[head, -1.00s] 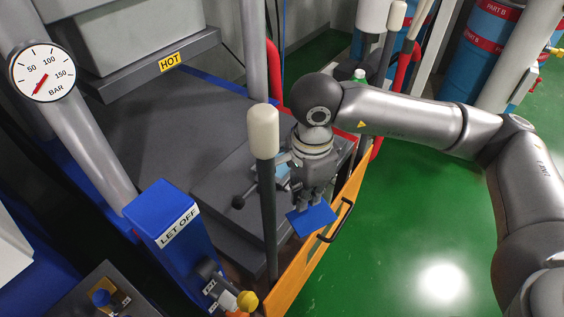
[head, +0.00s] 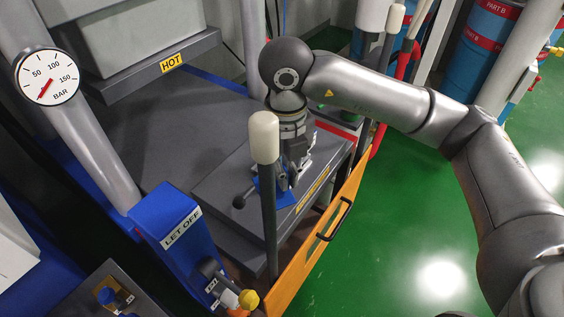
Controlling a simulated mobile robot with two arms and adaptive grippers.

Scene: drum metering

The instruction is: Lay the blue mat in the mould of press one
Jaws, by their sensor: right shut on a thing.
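My right gripper (head: 287,183) points down over the grey mould block (head: 225,178) of the press and is shut on the blue mat (head: 284,199). The mat is partly hidden by the gripper and by the pale-capped grey post in front. It is over the block's right part; I cannot tell whether it touches the surface. The mould's cavity is not clearly visible. My left gripper is out of view.
The pale-capped post (head: 263,140) stands close in front of the gripper. An orange guard (head: 318,245) with a black handle runs along the press's right side. A HOT-labelled plate (head: 145,75) hangs above. A blue LET OFF post (head: 165,225) stands at lower left. Green floor lies right.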

